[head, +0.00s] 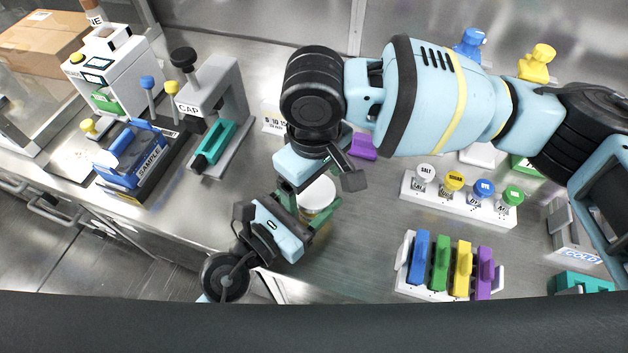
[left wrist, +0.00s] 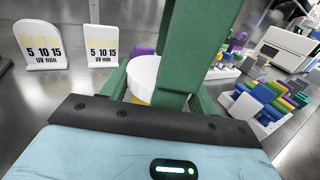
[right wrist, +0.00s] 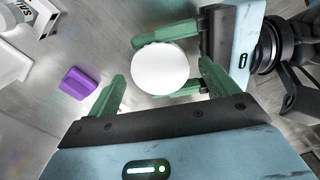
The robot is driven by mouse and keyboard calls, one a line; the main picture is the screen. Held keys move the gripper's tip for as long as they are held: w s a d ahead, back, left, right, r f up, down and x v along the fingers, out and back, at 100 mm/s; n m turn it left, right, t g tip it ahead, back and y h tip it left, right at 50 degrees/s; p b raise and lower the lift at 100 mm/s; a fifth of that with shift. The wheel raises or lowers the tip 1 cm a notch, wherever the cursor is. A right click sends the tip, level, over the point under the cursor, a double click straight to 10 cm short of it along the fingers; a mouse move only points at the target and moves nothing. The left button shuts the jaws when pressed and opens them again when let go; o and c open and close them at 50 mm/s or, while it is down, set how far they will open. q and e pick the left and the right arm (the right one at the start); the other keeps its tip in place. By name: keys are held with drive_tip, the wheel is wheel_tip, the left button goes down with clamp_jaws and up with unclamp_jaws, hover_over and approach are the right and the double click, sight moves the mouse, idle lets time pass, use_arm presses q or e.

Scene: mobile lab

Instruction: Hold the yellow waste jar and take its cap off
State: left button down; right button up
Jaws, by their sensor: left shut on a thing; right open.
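The waste jar has a round white cap (head: 318,191); a little of its yellow body (left wrist: 134,98) shows below the cap in the left wrist view. My left gripper (head: 309,207) is shut around the jar's body from the near left side. The jar looks upright at the table's front part. My right gripper (right wrist: 160,80) is over the jar, pointing down. Its fingers are spread on two sides of the cap, which shows whole in the right wrist view. I see no contact between these fingers and the cap.
A purple block (head: 363,146) lies just behind the jar. A white rack of small capped jars (head: 455,206) and a rack of coloured pieces (head: 401,280) stand to the right. UV cards (left wrist: 42,45) stand nearby.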

drive_tip(key=shift+r, duration=1.85)
use_arm(q)
drive_tip(key=shift+c, duration=1.6)
unclamp_jaws()
